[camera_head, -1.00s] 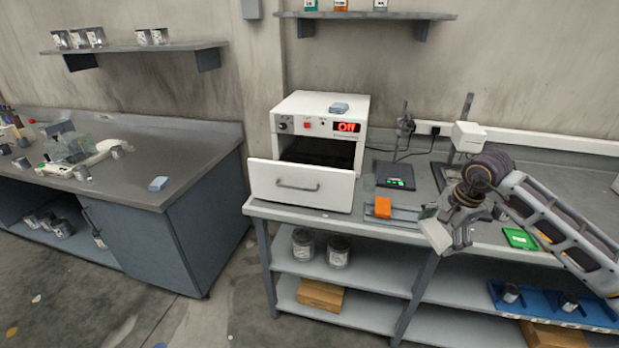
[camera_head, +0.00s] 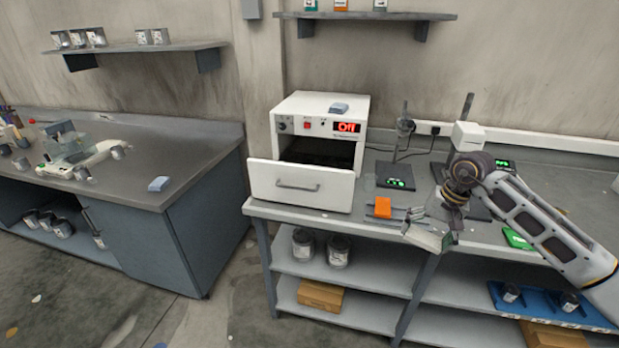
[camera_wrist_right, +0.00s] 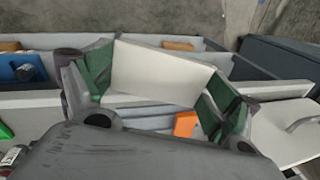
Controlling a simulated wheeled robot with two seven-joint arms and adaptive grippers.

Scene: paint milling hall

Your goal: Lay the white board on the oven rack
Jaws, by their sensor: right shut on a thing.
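The white board (camera_wrist_right: 160,73) is held between the green-padded fingers of my right gripper (camera_wrist_right: 155,85) in the wrist view. In the head view the board (camera_head: 426,238) is tilted in my right gripper (camera_head: 428,222), above the front edge of the bench, right of the oven. The white oven (camera_head: 320,112) has its front door (camera_head: 300,186) pulled open and its display reads "Off". The dark oven opening (camera_head: 322,151) shows behind the door; the rack inside cannot be made out clearly. My left gripper is not in view.
An orange block (camera_head: 383,207) on a flat metal piece lies between the oven and my right gripper. A black scale (camera_head: 395,175) and stands are behind it. A green item (camera_head: 517,238) lies near my right arm. A grey-blue block (camera_head: 339,107) sits on the oven.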

